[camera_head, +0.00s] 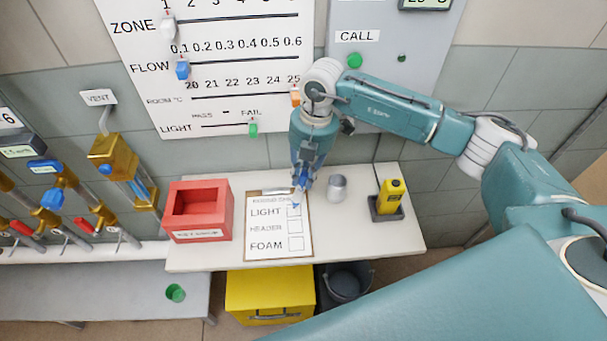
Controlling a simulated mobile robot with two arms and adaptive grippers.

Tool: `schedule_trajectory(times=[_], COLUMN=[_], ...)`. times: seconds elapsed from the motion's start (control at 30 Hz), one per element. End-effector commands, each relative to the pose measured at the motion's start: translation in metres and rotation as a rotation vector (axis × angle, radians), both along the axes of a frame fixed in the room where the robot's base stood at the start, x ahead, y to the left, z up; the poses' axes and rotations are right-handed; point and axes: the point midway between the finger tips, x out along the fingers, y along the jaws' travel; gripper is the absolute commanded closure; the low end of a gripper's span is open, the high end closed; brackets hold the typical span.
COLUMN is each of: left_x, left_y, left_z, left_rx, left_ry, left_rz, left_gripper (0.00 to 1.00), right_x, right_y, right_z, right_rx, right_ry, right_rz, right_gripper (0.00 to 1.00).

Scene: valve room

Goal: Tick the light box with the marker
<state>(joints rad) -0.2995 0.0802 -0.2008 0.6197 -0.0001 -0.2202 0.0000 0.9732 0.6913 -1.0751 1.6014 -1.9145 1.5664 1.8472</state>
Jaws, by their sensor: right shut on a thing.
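A clipboard (262,232) with a white checklist lies on the white table, with rows LIGHT, HEADER and FOAM. Each row has an empty-looking square at its right. The light box (294,212) is the top square, partly covered by my right gripper and what it holds. My right gripper (303,184) points down over the top right of the clipboard. It is shut on the marker (297,203), of which only a small pale-blue part shows below the fingers. I cannot tell whether the tip touches the paper. My left gripper is not in view.
On the table (350,240), a red open box (200,228) stands left of the clipboard. A grey metal cup (337,188) stands close right of my right gripper, and a yellow device (390,197) sits in a dark holder further right. A slider panel (215,85) hangs behind.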

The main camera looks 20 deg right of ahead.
Motion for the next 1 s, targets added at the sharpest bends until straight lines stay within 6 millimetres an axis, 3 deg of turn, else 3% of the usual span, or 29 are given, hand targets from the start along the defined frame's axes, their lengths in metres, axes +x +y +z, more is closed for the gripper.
schedule_trajectory(times=[1.0], left_x=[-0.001], left_y=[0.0], left_z=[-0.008], left_rx=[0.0], left_ry=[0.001], left_rz=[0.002], left_gripper=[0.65], right_x=[0.0], right_y=[0.0], right_z=[-0.011], right_rx=[0.0], right_ry=[0.0], right_rz=[0.0], right_gripper=[0.96])
